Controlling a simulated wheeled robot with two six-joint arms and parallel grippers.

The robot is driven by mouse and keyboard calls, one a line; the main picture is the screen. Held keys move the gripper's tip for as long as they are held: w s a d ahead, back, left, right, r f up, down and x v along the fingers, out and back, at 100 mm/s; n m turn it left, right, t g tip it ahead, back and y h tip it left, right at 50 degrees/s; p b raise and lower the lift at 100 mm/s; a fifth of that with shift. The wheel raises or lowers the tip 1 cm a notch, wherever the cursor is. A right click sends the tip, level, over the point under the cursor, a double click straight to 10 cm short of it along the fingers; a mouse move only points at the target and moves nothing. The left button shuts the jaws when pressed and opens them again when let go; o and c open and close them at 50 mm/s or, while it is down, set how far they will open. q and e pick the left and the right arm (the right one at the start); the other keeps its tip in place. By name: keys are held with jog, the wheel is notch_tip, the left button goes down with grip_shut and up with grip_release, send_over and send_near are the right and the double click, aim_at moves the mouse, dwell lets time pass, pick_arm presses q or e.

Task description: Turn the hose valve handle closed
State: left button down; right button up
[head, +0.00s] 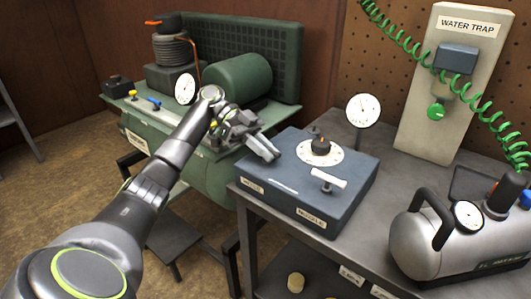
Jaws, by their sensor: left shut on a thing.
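The dark blue box (345,190) stands on the grey bench, with a label at its left front that seems to read HOSE (252,186) and a NOZZLE label (311,219). My left gripper (268,150) is over the box's left end, behind the HOSE label. It is shut on what I take to be the hose valve handle, which the fingers hide, so I cannot tell its angle. A white T-shaped handle (329,179) stands free above the NOZZLE label. My right gripper is not in view.
A black knob on a white dial (320,147) and a gauge (363,110) are close by. A silver tank (445,240) stands at the right, below a water trap panel (440,85) and green coiled hose. A green compressor (238,78) stands behind my left arm.

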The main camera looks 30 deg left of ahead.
pick_arm(q)
jog(key=shift+f+m+g, duration=0.1)
jog(key=shift+m+g, duration=0.2)
jog(key=shift+g, duration=0.2)
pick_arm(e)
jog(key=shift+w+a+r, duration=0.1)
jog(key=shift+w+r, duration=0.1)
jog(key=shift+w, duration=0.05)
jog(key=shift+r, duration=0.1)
pick_arm(q)
jog(key=c, duration=1.4)
grip_release()
jog(key=shift+c, duration=0.2)
jog(key=shift+d, duration=0.1)
